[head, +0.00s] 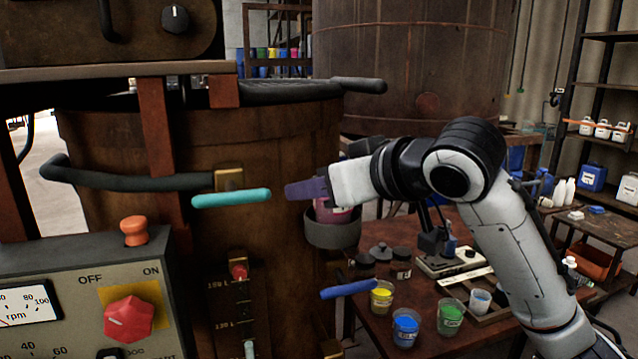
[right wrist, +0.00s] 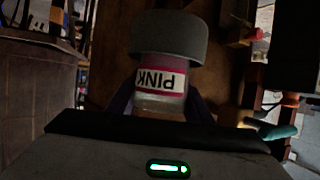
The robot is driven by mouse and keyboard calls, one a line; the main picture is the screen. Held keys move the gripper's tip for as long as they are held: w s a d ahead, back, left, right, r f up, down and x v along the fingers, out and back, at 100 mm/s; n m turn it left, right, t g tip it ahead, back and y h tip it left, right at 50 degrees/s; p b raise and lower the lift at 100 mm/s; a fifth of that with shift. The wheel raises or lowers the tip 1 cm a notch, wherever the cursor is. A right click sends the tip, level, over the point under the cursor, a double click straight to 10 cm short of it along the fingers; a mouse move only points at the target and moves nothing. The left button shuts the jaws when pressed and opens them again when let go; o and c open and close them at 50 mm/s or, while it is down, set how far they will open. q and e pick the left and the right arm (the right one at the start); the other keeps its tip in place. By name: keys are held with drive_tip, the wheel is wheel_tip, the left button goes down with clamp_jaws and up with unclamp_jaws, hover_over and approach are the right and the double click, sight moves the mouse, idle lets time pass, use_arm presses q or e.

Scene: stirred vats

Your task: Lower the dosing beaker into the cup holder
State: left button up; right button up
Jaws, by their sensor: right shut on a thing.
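The dosing beaker (head: 333,213) holds pink contents and sits upright at the cup holder (head: 332,234), a dark grey round cup on the side of the brown vat. My right gripper (head: 308,189), with purple fingers, is shut on the beaker's upper part. In the right wrist view the beaker (right wrist: 160,88) appears upside down with its PINK label, between the fingers. Its lower end is hidden by the grey holder (right wrist: 170,35) wall, so it appears partly inside; whether it touches the bottom is hidden. My left gripper is in neither view.
A cyan lever (head: 232,198) and a blue lever (head: 348,289) stick out near the holder. A control panel (head: 85,300) with a red knob stands at the left. A table (head: 375,335) with several paint cups lies below my right arm.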

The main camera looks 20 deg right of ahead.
drive_tip(key=o, duration=1.2)
drive_tip(key=b+v, duration=0.1)
drive_tip(key=v, duration=0.9)
drive_tip(key=shift+s+r, duration=0.1)
drive_tip(key=shift+s, duration=0.05)
